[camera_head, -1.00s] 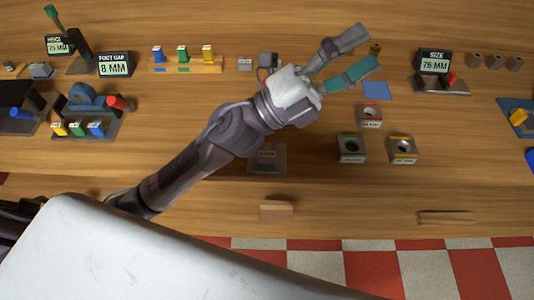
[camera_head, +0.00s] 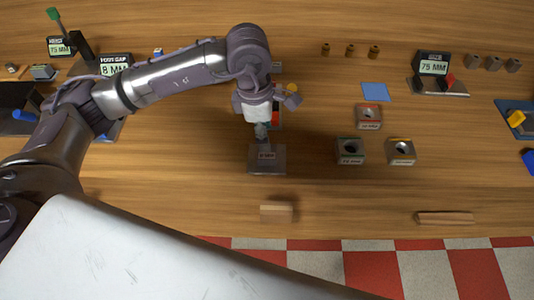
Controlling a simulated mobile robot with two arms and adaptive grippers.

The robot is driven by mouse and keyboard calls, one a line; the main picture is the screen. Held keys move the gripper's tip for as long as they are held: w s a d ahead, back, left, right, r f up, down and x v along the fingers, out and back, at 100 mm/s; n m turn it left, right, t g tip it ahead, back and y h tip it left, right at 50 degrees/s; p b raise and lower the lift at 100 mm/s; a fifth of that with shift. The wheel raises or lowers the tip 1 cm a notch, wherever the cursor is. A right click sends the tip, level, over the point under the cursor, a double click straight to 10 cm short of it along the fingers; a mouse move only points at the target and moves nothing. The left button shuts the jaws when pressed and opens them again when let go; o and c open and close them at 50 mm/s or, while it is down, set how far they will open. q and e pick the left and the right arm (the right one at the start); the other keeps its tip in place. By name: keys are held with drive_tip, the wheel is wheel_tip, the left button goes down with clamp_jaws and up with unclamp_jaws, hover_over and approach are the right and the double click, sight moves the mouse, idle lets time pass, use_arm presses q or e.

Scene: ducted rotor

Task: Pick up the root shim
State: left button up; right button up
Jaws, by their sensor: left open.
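No part is plainly marked as the root shim at this size. A small grey block with a label that seems to read 8 MM (camera_head: 267,167) lies on the wooden bench in the middle. My left gripper (camera_head: 262,132) points down just above the far edge of this block; contact cannot be told. It is seen from above, its fingers mostly hidden under its own body, and it is open. The root gap display (camera_head: 115,64) reads 8 MM at the left, partly covered by my left arm. My right gripper is not in view.
Square blocks with round holes, red (camera_head: 369,117), green (camera_head: 350,152) and yellow (camera_head: 401,152), stand to the right. A blue square (camera_head: 376,92) lies behind them. A size display (camera_head: 433,63) reads 75 MM. A small wooden block (camera_head: 277,212) sits near the front edge.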

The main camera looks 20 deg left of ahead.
sight(266, 156)
use_arm(q)
drive_tip(key=f, duration=0.3)
drive_tip(key=shift+d+f, duration=0.2)
drive_tip(key=shift+f, duration=0.1)
drive_tip(key=shift+f+p, duration=0.5)
drive_tip(key=shift+p, duration=0.2)
wheel_tip(266, 156, down, 4)
drive_tip(key=shift+r+p, duration=0.15)
drive_tip(key=shift+p, duration=0.6)
drive_tip(key=shift+f, duration=0.4)
drive_tip(key=shift+c, duration=0.3)
clamp_jaws()
